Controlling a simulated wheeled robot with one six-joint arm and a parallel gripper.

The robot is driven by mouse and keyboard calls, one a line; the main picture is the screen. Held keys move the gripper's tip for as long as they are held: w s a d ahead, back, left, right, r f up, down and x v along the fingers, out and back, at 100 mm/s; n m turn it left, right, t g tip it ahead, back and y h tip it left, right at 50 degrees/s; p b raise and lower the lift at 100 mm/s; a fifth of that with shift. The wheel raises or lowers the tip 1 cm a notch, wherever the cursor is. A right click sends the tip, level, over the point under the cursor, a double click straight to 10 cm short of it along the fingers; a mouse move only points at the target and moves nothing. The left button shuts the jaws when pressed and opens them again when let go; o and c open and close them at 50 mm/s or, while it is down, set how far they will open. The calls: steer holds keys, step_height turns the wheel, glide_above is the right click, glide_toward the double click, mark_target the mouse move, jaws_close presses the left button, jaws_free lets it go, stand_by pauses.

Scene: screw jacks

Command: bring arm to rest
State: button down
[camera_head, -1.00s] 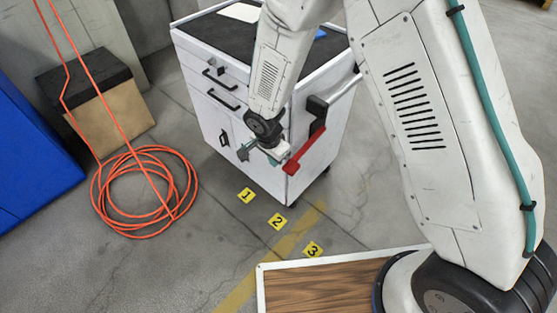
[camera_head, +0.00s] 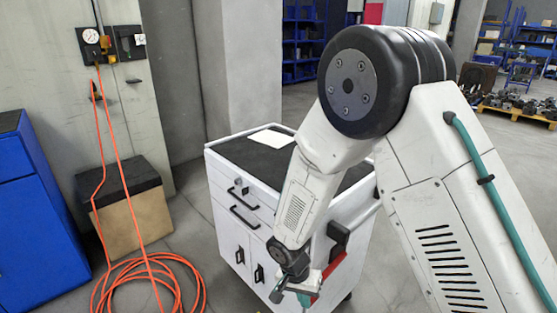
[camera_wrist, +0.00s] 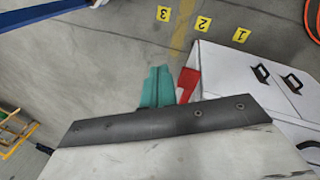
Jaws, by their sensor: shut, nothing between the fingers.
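My gripper (camera_head: 290,294) hangs low in front of the white tool cart's right side, at the end of my bent arm. In the wrist view its teal fingers (camera_wrist: 158,88) are together with nothing held. The white cart (camera_head: 236,185) has a dark top, drawers with black handles and doors below. A red piece (camera_head: 329,276) shows at the cart's side, just behind my gripper; it also shows beside the fingers in the wrist view (camera_wrist: 188,82). I cannot tell whether they touch.
An orange hose (camera_head: 150,272) hangs from the wall and lies coiled on the floor. A cardboard box (camera_head: 135,222) with a dark top and a blue cabinet (camera_head: 40,210) stand at left. Yellow number markers (camera_wrist: 163,13) lie on the floor. Blue shelves (camera_head: 303,40) stand far back.

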steer(key=s+d+r+n+y, duration=0.1)
steer(key=s+d+r, duration=0.5)
steer(key=r, duration=0.6)
steer(key=s+d+r+n+t+y, duration=0.1)
steer(key=s+d+r+n, duration=0.1)
steer(key=s+d+r, duration=0.5)
steer(key=s+d+r+n+t, duration=0.1)
steer(key=s+d+r, duration=0.5)
steer(key=r, duration=1.1)
steer(key=shift+s+d+r+n+y, duration=0.25)
steer(key=shift+s+n+y, duration=0.15)
steer(key=shift+s, duration=0.85)
